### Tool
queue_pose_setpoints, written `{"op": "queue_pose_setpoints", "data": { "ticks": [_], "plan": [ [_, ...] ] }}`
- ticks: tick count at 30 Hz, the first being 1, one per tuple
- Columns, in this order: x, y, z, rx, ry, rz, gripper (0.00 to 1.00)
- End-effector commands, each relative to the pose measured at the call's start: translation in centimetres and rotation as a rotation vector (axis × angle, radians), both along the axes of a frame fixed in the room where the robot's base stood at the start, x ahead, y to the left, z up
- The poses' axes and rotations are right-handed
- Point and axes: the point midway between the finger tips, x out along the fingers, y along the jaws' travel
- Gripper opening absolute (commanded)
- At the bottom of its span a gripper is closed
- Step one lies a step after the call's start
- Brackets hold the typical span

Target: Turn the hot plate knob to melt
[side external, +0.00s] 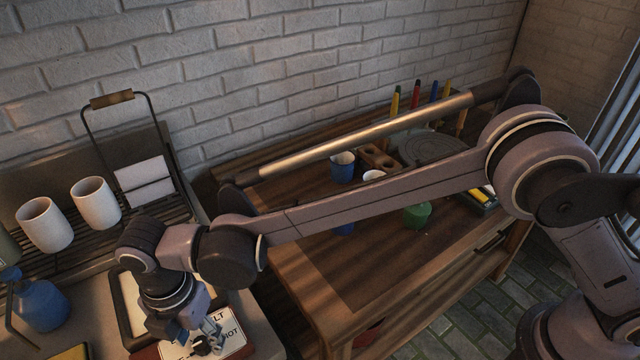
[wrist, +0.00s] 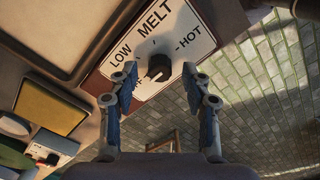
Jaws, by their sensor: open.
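The hot plate knob (wrist: 159,68) is a dark round knob on a white label plate (wrist: 185,26) printed LOW, MELT and HOT. In the wrist view it sits between and ahead of the two blue-padded fingers of my gripper (wrist: 158,88). The fingers are open, one on each side of the knob, and a gap shows between them and it. Whether the knob's pointer lines up with a word is too small to tell. In the side external view my gripper (side external: 207,338) is over the label plate (side external: 235,338) at the bottom, and the knob is largely hidden there.
The hot plate (wrist: 62,32) lies left of the label. A yellow block (wrist: 48,105) and another white dial panel (wrist: 50,147) are at lower left. Two white cups (side external: 95,203) stand on a rack behind my gripper. A wooden table (side external: 330,290) stands to the right.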

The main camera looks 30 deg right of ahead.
Motion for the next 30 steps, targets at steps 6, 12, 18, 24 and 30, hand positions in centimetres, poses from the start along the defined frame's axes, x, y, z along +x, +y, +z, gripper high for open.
{"op": "queue_pose_setpoints", "data": {
  "ticks": [6, 12, 18, 24, 30],
  "plan": [
    [-0.01, -0.02, -0.55, 0.000, 0.000, 0.000, 0.49],
    [0.00, -0.01, -0.53, 0.000, 0.000, 0.000, 0.37],
    [-0.01, -0.01, -0.52, 0.000, 0.000, 0.000, 0.00],
    [-0.01, -0.01, -0.53, 0.000, 0.000, -0.007, 0.00],
    [-0.02, -0.01, -0.53, 0.000, 0.000, -0.063, 0.00]
  ]
}}
